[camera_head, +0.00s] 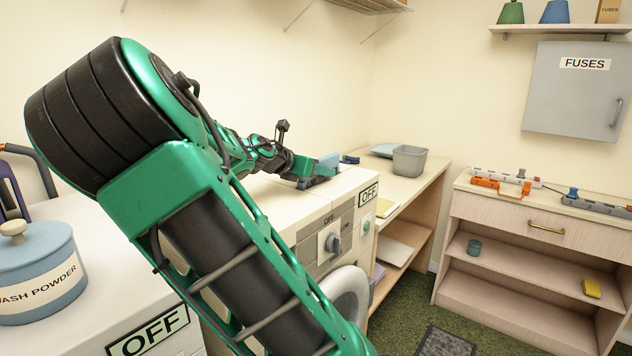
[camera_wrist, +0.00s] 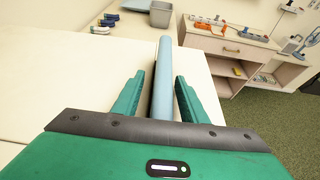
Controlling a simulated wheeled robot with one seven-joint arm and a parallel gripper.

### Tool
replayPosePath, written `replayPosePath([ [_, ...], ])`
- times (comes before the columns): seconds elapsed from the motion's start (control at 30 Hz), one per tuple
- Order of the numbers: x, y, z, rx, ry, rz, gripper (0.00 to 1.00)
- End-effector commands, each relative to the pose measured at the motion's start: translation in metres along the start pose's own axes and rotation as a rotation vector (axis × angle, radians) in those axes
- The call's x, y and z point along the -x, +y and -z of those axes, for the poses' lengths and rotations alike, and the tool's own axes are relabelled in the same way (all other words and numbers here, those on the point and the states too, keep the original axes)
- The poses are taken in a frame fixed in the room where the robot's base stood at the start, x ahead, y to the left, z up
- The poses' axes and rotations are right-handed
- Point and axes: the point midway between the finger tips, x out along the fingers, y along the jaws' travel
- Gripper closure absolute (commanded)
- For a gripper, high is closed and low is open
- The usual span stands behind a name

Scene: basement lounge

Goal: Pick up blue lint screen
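The blue lint screen (camera_wrist: 164,60) stands edge-on between my two green fingers in the wrist view. It also shows as a small light-blue panel (camera_head: 329,160) at the end of my arm in the head view. My gripper (camera_wrist: 159,76) is open around the screen, with a narrow gap visible on each side of it. In the head view my gripper (camera_head: 318,174) is low over the far end of the white machine top (camera_head: 345,184). The screen's lower part is hidden by my gripper.
A grey bin (camera_head: 409,160) and a dark blue item (camera_head: 350,159) are on the wooden counter beyond. A wash powder jar (camera_head: 38,275) stands at near left. A drawer unit (camera_head: 540,235) with power strips on top is at right. Green carpet lies between.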

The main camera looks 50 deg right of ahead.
Motion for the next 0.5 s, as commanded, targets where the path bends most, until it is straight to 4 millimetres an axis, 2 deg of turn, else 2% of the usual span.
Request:
replayPosePath([
  [0.27, -0.0016, 0.0002, 0.0000, 0.000, 0.000, -0.001, 0.61],
  [0.43, -0.0015, 0.0002, 0.0000, 0.000, 0.000, 0.000, 0.99],
  [0.5, -0.0014, 0.0002, 0.0000, 0.000, 0.000, 0.000, 1.00],
])
